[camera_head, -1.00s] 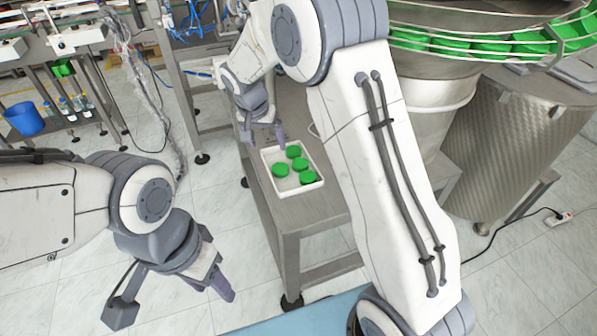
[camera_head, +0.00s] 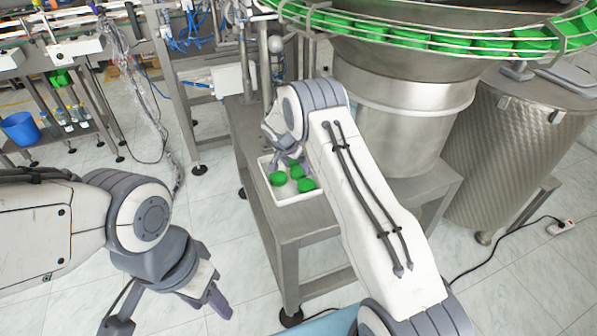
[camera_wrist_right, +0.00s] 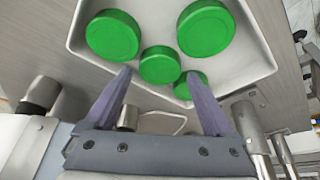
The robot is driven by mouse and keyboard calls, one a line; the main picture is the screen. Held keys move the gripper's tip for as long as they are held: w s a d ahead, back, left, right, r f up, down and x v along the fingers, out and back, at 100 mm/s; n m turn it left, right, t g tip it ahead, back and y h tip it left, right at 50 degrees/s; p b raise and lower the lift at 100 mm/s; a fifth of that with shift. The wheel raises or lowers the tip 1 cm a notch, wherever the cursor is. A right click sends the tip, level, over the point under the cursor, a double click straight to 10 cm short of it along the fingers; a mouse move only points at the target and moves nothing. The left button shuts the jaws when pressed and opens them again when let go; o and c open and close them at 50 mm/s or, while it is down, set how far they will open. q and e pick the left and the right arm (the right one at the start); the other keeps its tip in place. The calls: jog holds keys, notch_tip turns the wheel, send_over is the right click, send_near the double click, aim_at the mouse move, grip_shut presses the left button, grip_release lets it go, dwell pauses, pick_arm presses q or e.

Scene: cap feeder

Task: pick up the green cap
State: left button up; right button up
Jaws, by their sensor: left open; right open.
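Several green caps lie in a white tray (camera_head: 318,218) on a metal table. In the head view, one green cap (camera_head: 278,179) is at the tray's left and another (camera_head: 306,185) at its right. My right gripper (camera_wrist_right: 157,74) is open over the tray. In the right wrist view, a smaller-looking cap (camera_wrist_right: 159,62) appears between its fingertips, and another cap (camera_wrist_right: 188,88) is partly covered by the right finger. Two larger-looking caps (camera_wrist_right: 112,36) (camera_wrist_right: 206,28) lie beyond. I see no cap gripped. My left gripper (camera_head: 218,299) is open and empty, away from the table.
The metal table (camera_head: 300,232) has bare surface in front of the tray. A large steel feeder (camera_head: 390,125) with green caps on its upper rail stands right of the tray, close to my right arm. A blue bucket (camera_head: 22,128) is far left.

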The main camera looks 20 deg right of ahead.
jog(key=shift+x, duration=1.15)
jog(key=c, duration=1.1)
jog(key=shift+r, duration=0.1)
jog(key=shift+r, duration=0.6)
notch_tip(320, 180, up, 3)
jog(key=shift+b, duration=0.5)
jog(key=s+d+r, duration=0.2)
jog(key=d, duration=0.1)
jog(key=s+d+r+b, duration=0.1)
jog(key=s+d+r, duration=0.1)
jog(key=s, duration=0.1)
jog(key=s+d+r, duration=0.2)
jog(key=s+d, duration=0.1)
jog(key=shift+d+r, duration=0.3)
